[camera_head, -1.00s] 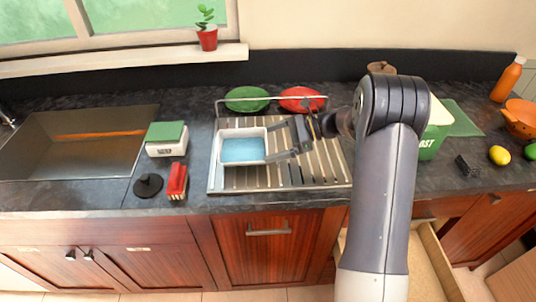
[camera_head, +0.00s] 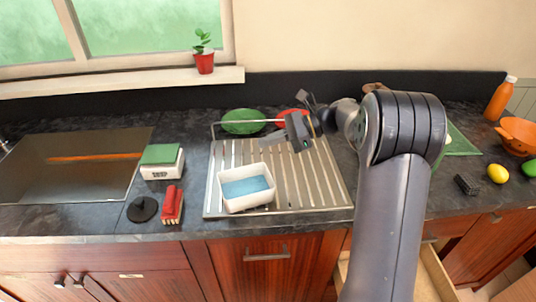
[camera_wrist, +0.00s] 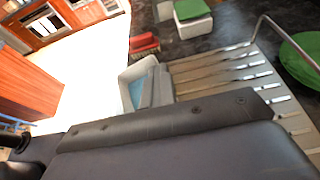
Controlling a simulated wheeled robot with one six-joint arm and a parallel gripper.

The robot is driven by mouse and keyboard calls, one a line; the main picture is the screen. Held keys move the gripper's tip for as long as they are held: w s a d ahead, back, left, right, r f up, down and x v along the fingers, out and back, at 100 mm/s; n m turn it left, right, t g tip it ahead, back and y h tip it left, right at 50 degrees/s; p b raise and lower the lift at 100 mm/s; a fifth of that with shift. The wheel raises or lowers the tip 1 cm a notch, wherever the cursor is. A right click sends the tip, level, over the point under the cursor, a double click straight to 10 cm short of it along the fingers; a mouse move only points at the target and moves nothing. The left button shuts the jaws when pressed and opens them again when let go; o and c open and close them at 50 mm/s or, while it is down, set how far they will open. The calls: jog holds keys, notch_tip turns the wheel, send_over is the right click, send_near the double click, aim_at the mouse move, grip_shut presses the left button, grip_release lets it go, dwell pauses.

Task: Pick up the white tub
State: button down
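The white tub (camera_head: 246,190) sits on the front left part of the metal drying rack (camera_head: 318,185), slightly turned. A blue patch shows inside it. My gripper (camera_head: 298,130) is above the back of the rack, up and to the right of the tub and apart from it in the head view. Its fingers are seen edge-on, so their opening is unclear. In the wrist view the tub (camera_wrist: 136,82) shows near the middle, partly covered by a grey piece, with a dark part of my arm filling the bottom.
A green plate (camera_head: 242,121) and red plate (camera_head: 287,116) stand behind the rack's rail. An open drawer (camera_head: 432,278) is low right.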

jog(key=shift+r, duration=0.3)
jog(key=shift+c, duration=2.2)
grip_release()
jog(key=shift+d, duration=0.1)
